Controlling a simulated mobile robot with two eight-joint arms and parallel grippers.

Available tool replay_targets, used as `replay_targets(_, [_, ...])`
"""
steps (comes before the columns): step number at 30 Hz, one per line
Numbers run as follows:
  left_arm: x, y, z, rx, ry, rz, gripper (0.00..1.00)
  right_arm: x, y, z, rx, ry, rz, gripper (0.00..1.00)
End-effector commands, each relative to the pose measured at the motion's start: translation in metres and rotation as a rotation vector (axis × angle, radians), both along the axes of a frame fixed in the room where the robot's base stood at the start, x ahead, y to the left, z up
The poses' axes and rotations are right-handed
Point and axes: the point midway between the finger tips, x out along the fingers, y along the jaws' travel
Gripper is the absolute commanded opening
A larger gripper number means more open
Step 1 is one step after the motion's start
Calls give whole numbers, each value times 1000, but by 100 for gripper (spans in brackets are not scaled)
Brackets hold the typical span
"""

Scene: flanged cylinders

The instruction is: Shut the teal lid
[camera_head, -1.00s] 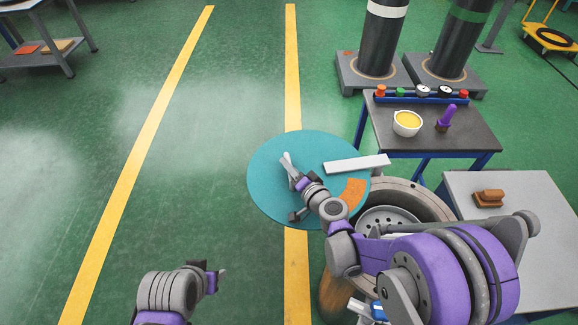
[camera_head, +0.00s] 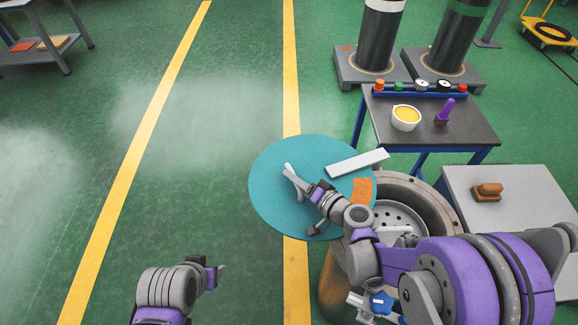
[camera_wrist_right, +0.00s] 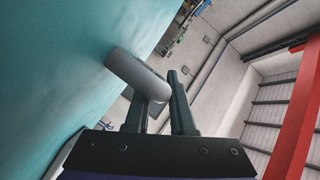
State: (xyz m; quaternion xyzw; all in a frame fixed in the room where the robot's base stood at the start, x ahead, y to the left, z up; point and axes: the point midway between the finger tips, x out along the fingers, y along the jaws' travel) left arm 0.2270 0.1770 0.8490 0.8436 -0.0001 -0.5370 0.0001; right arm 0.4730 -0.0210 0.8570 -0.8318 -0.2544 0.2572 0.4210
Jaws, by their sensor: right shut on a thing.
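The teal lid (camera_head: 275,170) is a large round disc in the head view. It stands open to the left of the flanged cylinder (camera_head: 437,205), whose mouth is partly uncovered and shows a perforated plate (camera_head: 398,217). The lid carries a pale bar (camera_head: 357,162) and an orange patch (camera_head: 364,190). My right gripper (camera_head: 294,179) is at the lid's face. In the right wrist view its fingers (camera_wrist_right: 160,112) are shut on a grey round handle (camera_wrist_right: 135,72) standing out from the teal surface. My left gripper (camera_head: 218,270) is low and left, away from the lid; its jaws are unclear.
A dark-topped table (camera_head: 468,130) with a yellow-filled cup (camera_head: 406,118) and a purple-handled tool (camera_head: 444,111) stands behind the cylinder. A grey table (camera_head: 530,210) with a brown block (camera_head: 487,192) is at right. Floor left of the lid is clear.

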Motion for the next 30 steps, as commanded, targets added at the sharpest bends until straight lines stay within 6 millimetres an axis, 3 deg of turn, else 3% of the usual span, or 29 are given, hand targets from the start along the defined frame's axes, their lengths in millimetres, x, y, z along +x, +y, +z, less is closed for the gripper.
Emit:
replay_targets(4, [0,0,-2,0,1,0,50,-12,-7,0,1,-1,39,0])
replay_targets(13, [0,0,-2,0,1,0,50,-14,-7,0,1,-1,47,0])
replay_targets(14, [0,0,-2,0,1,0,50,-14,-7,0,1,-1,47,24])
replay_targets(18, [0,0,-2,0,1,0,50,-14,-6,0,1,-1,47,49])
replay_targets(30, [0,0,-2,0,1,0,50,-18,-11,2,0,-1,45,52])
